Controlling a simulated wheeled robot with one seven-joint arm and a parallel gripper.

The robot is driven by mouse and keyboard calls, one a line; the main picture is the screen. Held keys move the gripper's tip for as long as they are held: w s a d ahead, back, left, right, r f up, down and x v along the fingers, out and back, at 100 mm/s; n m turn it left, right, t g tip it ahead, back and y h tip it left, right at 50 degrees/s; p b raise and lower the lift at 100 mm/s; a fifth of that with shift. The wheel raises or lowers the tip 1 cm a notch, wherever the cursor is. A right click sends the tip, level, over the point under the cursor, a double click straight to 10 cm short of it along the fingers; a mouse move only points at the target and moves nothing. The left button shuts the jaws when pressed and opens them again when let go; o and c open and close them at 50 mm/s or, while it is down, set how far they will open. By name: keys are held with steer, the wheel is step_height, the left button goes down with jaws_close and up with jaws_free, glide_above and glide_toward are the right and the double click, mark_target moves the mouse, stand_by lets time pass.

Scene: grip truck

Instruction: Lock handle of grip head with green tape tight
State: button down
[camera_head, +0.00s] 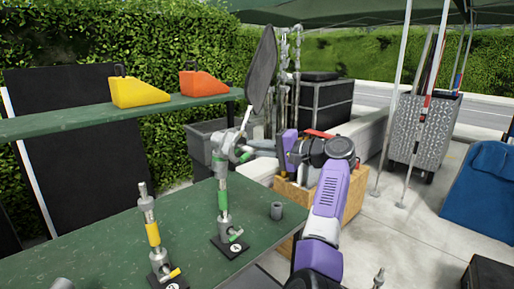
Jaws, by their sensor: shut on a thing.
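The stand with green tape (222,200) is upright on a black base marked 4 (230,248) on the green table. A metal grip head (222,147) sits at its top. A dark paddle-shaped panel (262,72) rises from the head, tilted to the right. My gripper (254,149) reaches in from the right at the head's height. It is shut on the handle on the head's right side. The fingers and handle overlap and are small, so the handle's exact angle and tightness are unclear. A lower green-marked handle (236,236) is near the base.
A stand with yellow tape (153,234) is at the front left. A shelf (60,125) behind holds yellow (140,93) and orange (203,84) wedges. A wooden crate (355,200) is behind my arm.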

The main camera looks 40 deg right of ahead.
steer(key=c, duration=1.4)
jaws_free()
steer(key=shift+c, duration=0.2)
steer(key=shift+s+d, duration=0.1)
steer(key=f+b+v, duration=0.1)
steer(key=v, duration=0.6)
steer(key=shift+s+r+b, duration=0.35)
steer(key=shift+r, duration=0.15)
steer(key=shift+d, duration=0.1)
